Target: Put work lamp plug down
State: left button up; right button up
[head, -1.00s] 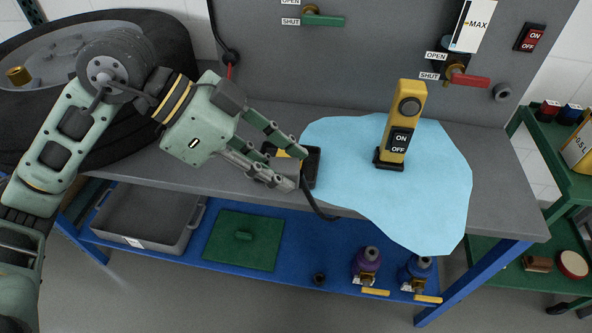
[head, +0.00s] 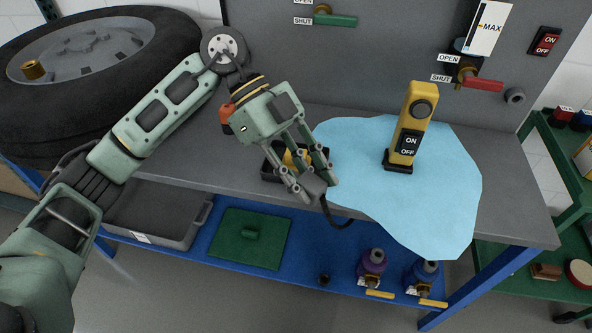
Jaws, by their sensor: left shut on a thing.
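My left gripper (head: 313,193) is shut on a dark grey plug (head: 313,184), with a black cable (head: 338,220) trailing from it over the bench's front edge. The fingers partly hide the plug. I cannot tell whether it touches the bench. A small black tray (head: 268,173) with something yellow in it sits just behind the fingers, partly covered by them. The yellow work lamp (head: 410,125), with an ON/OFF switch, stands upright on a black base to the right. My right gripper is not in view.
A flat light-blue patch (head: 440,205) covers the right part of the grey bench (head: 515,215). A large tyre (head: 150,95) is at the left. Valve handles are on the back panel.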

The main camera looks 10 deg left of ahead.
aim_at(311, 204)
pick_arm(q)
jog(key=shift+w+d+f+m+g+y, duration=0.25)
jog(key=shift+f+m+g+y, duration=0.15)
jog(key=shift+f+m, duration=0.2)
jog(key=shift+w+d+f+m+g+y, duration=0.3)
jog(key=shift+f+m+g, duration=0.15)
jog(key=shift+m, duration=0.3)
jog(key=shift+w+d+f+m+g+y, duration=0.25)
jog(key=shift+f+m+g+y, duration=0.1)
jog(key=shift+f+m, duration=0.25)
